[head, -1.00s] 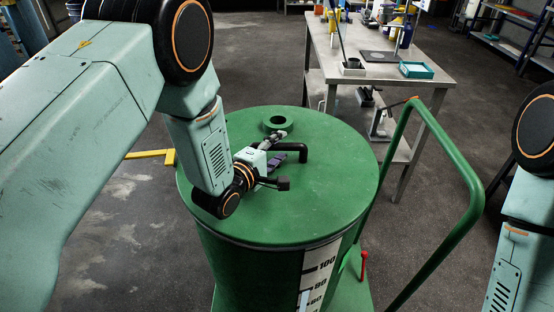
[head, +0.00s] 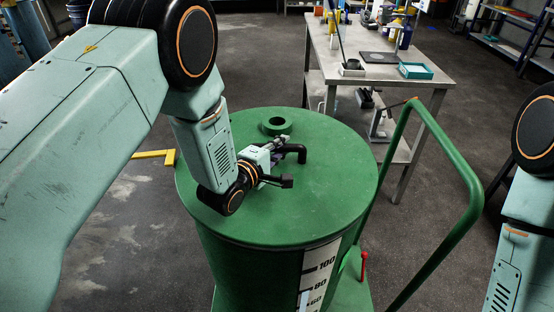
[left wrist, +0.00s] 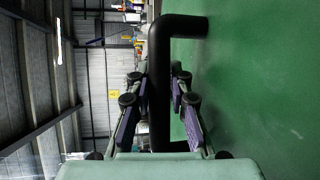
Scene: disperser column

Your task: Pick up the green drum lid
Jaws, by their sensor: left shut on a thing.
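The green drum lid (head: 320,195) lies flat on top of the green drum (head: 255,275). A black bar handle (head: 295,149) rises from the lid, with a round green-rimmed opening (head: 277,125) behind it. My left gripper (head: 276,147) is low over the lid at the handle. In the left wrist view the handle (left wrist: 160,85) runs between the two purple-padded fingers of my left gripper (left wrist: 159,105), which is shut on it. The lid (left wrist: 255,80) fills the right of that view. My right gripper is not seen; only part of my right arm shows at the right edge.
A green rail (head: 460,190) curves up at the drum's right, near a small red lever (head: 364,265). A workbench (head: 385,75) with bottles and a teal tray (head: 416,71) stands behind. A yellow bar (head: 154,155) shows left of the drum. Open floor lies further left.

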